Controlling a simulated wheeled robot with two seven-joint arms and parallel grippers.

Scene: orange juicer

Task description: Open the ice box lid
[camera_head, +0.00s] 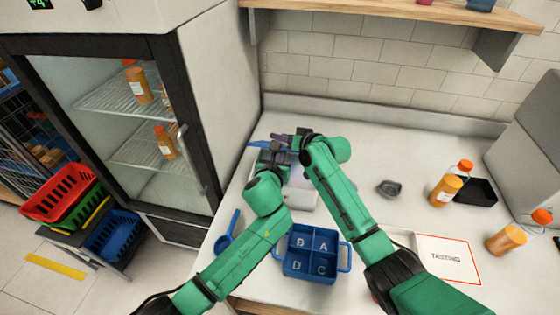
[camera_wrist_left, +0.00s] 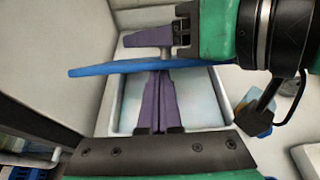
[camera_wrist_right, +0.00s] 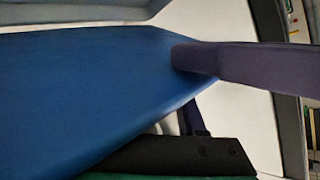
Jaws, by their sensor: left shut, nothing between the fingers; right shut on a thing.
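The ice box is a white box (camera_head: 304,198) with its top open. In the left wrist view its white rim (camera_wrist_left: 122,100) frames a pale blue inside. The blue lid (camera_wrist_left: 100,70) is seen almost edge-on, raised over the box; it fills much of the right wrist view (camera_wrist_right: 75,95). My right gripper (camera_wrist_left: 148,38) is shut on the lid's knob (camera_wrist_left: 165,52). My left gripper (camera_wrist_left: 160,76) is shut and empty, its fingers over the opening and their tips close to the lid's edge. In the head view my arms hide much of the box and lid.
A fridge (camera_head: 195,110) stands close at the left. A blue divided tray (camera_head: 287,266) and a blue scoop (camera_head: 226,236) lie in front on the counter. Orange bottles (camera_head: 445,190), a dark tray (camera_head: 478,192) and a grey cup (camera_head: 389,188) stand to the right.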

